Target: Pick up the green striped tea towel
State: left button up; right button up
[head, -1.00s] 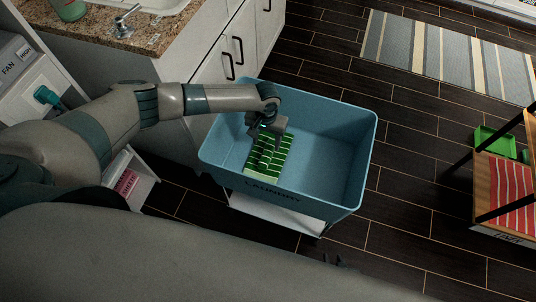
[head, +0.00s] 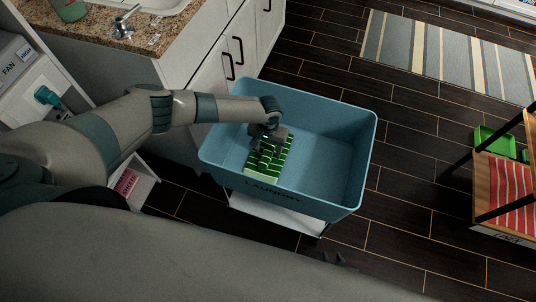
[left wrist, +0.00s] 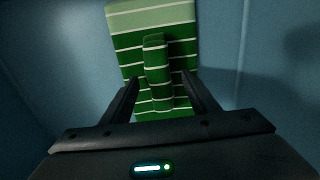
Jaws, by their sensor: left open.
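The green striped tea towel (head: 262,168) lies in the left part of the blue laundry tub (head: 340,150). My left gripper (head: 268,143) is inside the tub, over the towel, and hides part of it. In the left wrist view the towel (left wrist: 130,42) has pale stripes and a raised fold. The open fingers of my left gripper (left wrist: 162,82) stand on either side of this fold, with gaps beside it. I cannot tell how deep the fingertips reach. A small dark shape, perhaps my right gripper (head: 335,260), shows behind my grey arm at the bottom; its jaws cannot be made out.
The tub's walls rise around the towel; its right part is empty. A counter (head: 110,30) and white cabinets (head: 235,55) stand behind and left. A rack with a red striped cloth (head: 510,195) and a green tray (head: 495,142) is at the right. The floor between is clear.

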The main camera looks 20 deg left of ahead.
aim_at(268, 150)
pick_arm(q)
jog(key=shift+c, duration=0.3)
jog(key=c, duration=1.1)
jog(key=shift+c, duration=0.2)
notch_tip(268, 150, up, 8)
jog(key=shift+r, duration=1)
